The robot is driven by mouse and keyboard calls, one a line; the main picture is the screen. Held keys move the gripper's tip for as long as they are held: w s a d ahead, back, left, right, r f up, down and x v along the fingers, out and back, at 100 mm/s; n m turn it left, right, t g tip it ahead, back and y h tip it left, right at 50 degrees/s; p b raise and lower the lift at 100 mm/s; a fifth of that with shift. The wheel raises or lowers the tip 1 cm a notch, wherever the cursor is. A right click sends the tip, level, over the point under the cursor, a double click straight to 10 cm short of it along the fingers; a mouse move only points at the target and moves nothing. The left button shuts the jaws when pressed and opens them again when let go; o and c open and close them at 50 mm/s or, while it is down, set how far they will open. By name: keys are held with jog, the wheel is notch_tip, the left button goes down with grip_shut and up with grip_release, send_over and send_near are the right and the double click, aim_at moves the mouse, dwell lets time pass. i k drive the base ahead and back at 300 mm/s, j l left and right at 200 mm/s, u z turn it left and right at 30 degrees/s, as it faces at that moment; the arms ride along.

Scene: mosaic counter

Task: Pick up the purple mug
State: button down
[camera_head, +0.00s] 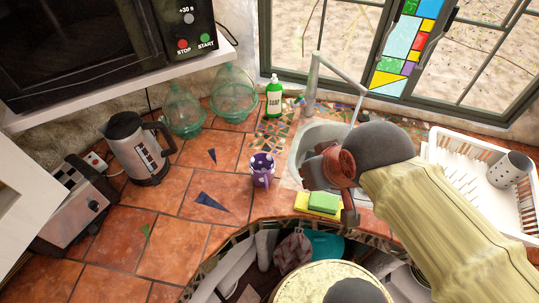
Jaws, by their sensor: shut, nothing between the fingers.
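The purple mug (262,172) with white spots stands upright on the terracotta-tiled counter (165,225), left of the sink. Its handle faces the front of the counter. My gripper (349,214) is to the right of the mug, apart from it, near the sink's front edge. It is shut and empty, and its fingers are small and partly hidden by my wrist.
A yellow-green sponge (318,203) lies between mug and gripper. The sink (305,142), faucet (313,85) and green soap bottle (274,98) are behind. A kettle (138,150), toaster (78,205) and glass jars (183,112) stand left; a white dish rack (455,150) is right. Counter left of the mug is clear.

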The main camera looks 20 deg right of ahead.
aim_at(262, 166)
jog(key=j+u, duration=0.3)
jog(key=j, duration=0.4)
jog(key=j+u, duration=0.3)
jog(key=j, duration=0.45)
